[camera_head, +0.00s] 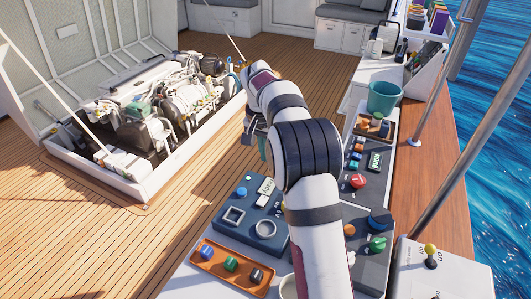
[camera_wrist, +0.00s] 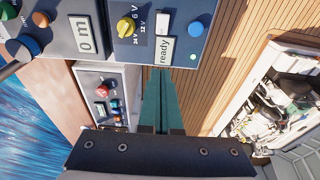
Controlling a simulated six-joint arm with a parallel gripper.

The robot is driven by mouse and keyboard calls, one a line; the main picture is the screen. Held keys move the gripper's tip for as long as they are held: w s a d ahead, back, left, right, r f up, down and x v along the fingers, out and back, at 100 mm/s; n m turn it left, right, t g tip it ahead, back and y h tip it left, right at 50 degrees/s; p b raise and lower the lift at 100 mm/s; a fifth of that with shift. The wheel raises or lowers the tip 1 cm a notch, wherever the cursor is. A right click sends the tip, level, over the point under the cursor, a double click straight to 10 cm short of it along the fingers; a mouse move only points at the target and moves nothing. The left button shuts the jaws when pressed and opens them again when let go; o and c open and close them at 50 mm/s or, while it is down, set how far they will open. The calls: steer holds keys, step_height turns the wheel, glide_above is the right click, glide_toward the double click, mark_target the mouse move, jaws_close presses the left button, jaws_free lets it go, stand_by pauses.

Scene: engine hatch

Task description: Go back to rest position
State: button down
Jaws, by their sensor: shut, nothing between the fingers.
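My gripper (camera_wrist: 161,75) shows in the wrist view with its two long teal fingers pressed together and nothing between them. The fingers point down past the edge of a blue panel toward the deck. In the camera_head view my gripper (camera_head: 263,150) is partly hidden behind my own arm, with a bit of teal finger showing above the blue control box (camera_head: 246,213). The gripper appears apart from the panels and touches nothing that I can see.
An orange tray (camera_head: 214,270) with coloured blocks lies in front of the box. More control panels (camera_head: 371,160) and a teal bucket (camera_head: 383,98) stand along the right side. The open engine hatch (camera_head: 144,190) is at left. Wooden deck (camera_head: 90,240) between is clear.

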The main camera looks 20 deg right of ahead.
stand_by(0.3)
steer(key=s+a+r+n+y, duration=0.1)
steer(key=s+a+r, duration=0.2)
steer(key=s, duration=0.4)
steer(key=s+a+r, duration=0.3)
steer(key=s+a, duration=0.1)
steer(key=s, duration=0.4)
steer(key=s+a+f+n+y, duration=0.1)
steer(key=s+a+f, duration=0.1)
steer(key=s, duration=1)
steer(key=s+a+f+n+g+y, duration=0.1)
steer(key=s+a, duration=0.3)
steer(key=s, duration=0.7)
steer(key=shift+s+a+f, duration=0.2)
steer(key=shift+s+f, duration=0.15)
steer(key=shift+f, duration=0.2)
